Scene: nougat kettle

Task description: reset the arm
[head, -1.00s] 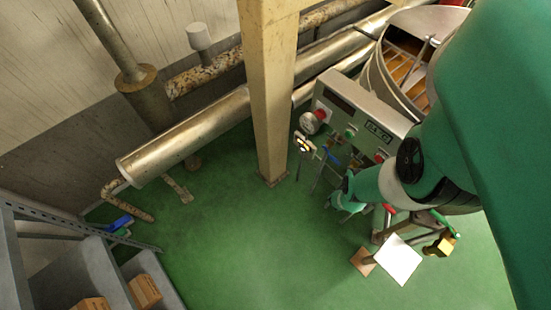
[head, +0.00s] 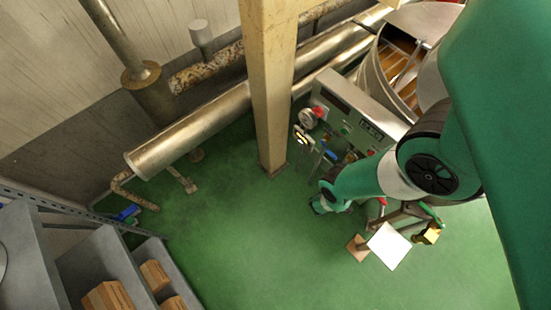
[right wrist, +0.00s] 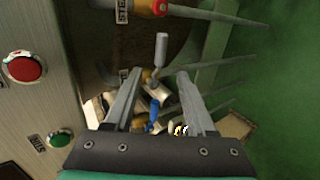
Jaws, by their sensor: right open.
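My right arm (head: 360,180) is green and comes in from the right in the head view, its wrist low beside the control panel of the kettle (head: 377,75). In the right wrist view my right gripper (right wrist: 158,75) is open, with both grey fingers apart and nothing clasped. Pipe fittings with a blue handle (right wrist: 154,108) and a grey lever (right wrist: 161,48) show between and beyond the fingers; I cannot tell how far away they are. The fingers are not clear in the head view. My left gripper is not in view.
The control panel (head: 345,112) has a red button (right wrist: 24,68) and a green button (right wrist: 60,138) close left of the gripper. A beige post (head: 268,90) stands left of the panel. A white board (head: 388,246) is below the arm. Shelves (head: 95,265) hold boxes. The green floor (head: 235,235) between is open.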

